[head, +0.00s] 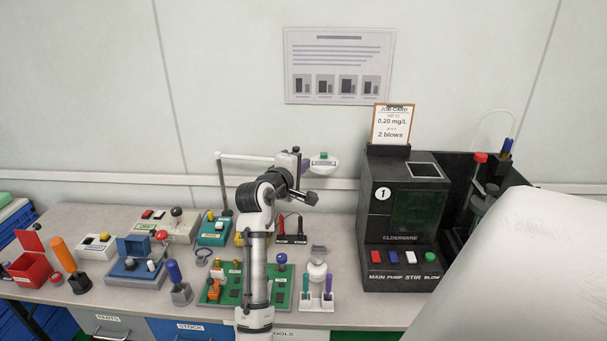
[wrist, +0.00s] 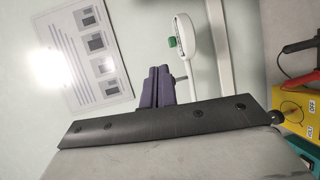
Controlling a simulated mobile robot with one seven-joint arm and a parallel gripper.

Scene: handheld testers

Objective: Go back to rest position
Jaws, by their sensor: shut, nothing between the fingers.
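My gripper (head: 284,178) is raised above the middle of the bench, in front of the wall. In the head view its fingers are mostly hidden behind my own wrist. In the wrist view the two dark purple fingers (wrist: 158,86) are together, with nothing between them. They point toward the wall, apart from everything on the bench.
A white lamp-like head with a green knob (head: 323,160) hangs close behind my gripper on a stand (head: 224,185). The black ELDERVANE machine (head: 404,215) stands to the right. Small testers, including a green board (head: 283,296), crowd the bench below. A poster (head: 339,66) hangs above.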

